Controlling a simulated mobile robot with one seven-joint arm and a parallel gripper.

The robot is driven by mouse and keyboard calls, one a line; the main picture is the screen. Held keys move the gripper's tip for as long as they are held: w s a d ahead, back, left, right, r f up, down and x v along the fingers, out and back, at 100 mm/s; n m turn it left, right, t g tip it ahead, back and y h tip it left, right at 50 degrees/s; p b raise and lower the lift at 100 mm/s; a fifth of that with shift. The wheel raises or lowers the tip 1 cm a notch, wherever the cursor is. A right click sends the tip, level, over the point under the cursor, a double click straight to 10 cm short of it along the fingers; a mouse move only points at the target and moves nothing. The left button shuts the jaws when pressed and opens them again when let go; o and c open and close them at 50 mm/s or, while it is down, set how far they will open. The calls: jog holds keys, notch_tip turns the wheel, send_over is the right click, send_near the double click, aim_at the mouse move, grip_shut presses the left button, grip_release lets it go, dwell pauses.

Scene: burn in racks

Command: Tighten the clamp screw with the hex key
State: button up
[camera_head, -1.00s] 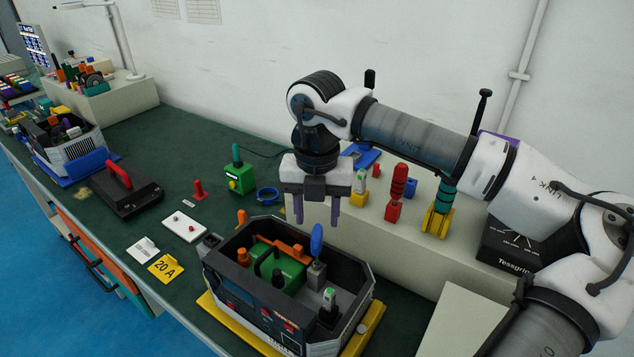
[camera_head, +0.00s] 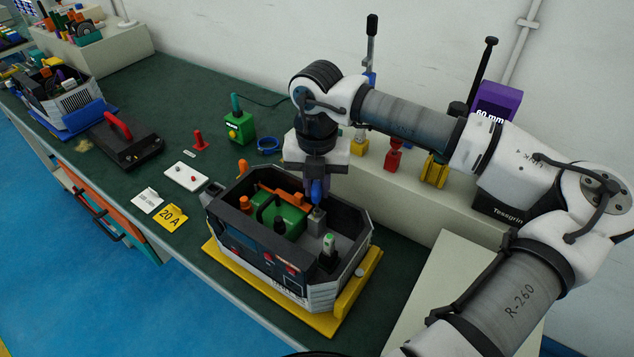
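The blue handle (camera_head: 317,191), which looks like the hex key's, stands roughly upright above a small grey block (camera_head: 316,219) inside the open dark case (camera_head: 225,207). The clamp screw itself is too small or hidden to make out. The key's lower end is not clear.
The case sits on a yellow base (camera_head: 318,322). Inside are a green block (camera_head: 290,222), an orange bar (camera_head: 290,198) and a black post with a pale green top (camera_head: 328,245). A raised beige shelf (camera_head: 410,205) runs behind.

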grip_shut()
jog(key=shift+m+b, duration=1.05)
jog(key=shift+m, duration=0.05)
jog(key=shift+c, duration=0.3)
grip_release()
grip_shut()
jog(key=shift+r, duration=0.8)
jog(key=shift+r, duration=0.6)
